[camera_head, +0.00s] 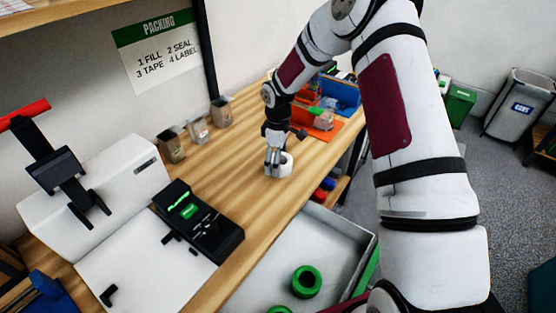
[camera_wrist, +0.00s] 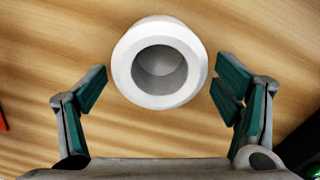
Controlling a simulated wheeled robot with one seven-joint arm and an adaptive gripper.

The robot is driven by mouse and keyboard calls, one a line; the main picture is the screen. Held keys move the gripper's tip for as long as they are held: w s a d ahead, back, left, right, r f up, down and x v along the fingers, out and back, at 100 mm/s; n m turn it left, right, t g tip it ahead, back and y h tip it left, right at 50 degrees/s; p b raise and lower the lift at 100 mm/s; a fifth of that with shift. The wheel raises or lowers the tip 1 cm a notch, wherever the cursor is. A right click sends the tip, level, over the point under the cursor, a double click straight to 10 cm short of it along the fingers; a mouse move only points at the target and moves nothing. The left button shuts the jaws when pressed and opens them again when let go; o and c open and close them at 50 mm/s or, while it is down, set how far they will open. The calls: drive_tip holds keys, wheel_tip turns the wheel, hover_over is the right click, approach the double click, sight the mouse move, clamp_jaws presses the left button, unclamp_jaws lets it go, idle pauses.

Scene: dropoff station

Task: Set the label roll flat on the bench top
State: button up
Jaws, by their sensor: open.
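The label roll (camera_head: 284,169) is a white ring with a wide hole, lying flat on the wooden bench top (camera_head: 255,190). In the wrist view the label roll (camera_wrist: 128,62) shows from above, with the wood visible around it. My gripper (camera_head: 273,166) is right at the roll in the head view. In the wrist view my gripper (camera_wrist: 160,92) is open, with one green-padded finger on each side of the roll. There is a visible gap between each finger and the roll. The roll's far underside is hidden.
A black device with a green screen (camera_head: 190,210) and a white scale-like machine (camera_head: 95,190) stand at the left. Several small containers (camera_head: 195,130) line the wall side. An orange tray (camera_head: 325,132) and blue bin (camera_head: 340,95) are behind. A grey tray (camera_head: 335,225) holds green rolls (camera_head: 306,281).

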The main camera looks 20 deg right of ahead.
wheel_tip(320, 180, up, 12)
drive_tip(key=b, duration=0.2)
drive_tip(key=s+r+m+t+h, duration=0.15)
drive_tip(key=s+r+m, duration=0.25)
drive_tip(key=s+r, duration=1.05)
drive_tip(key=s+a+r+m+t, duration=0.1)
drive_tip(key=s+r+m+t, duration=0.1)
drive_tip(key=s, duration=0.7)
drive_tip(key=s+a+r+m+t+y, duration=0.1)
drive_tip(key=s+r+m, duration=0.3)
drive_tip(key=s, duration=0.5)
drive_tip(key=shift+s+m+t, duration=0.25)
drive_tip(key=shift+m+t, duration=0.1)
drive_tip(key=shift+m, duration=0.05)
drive_tip(key=shift+y, duration=0.25)
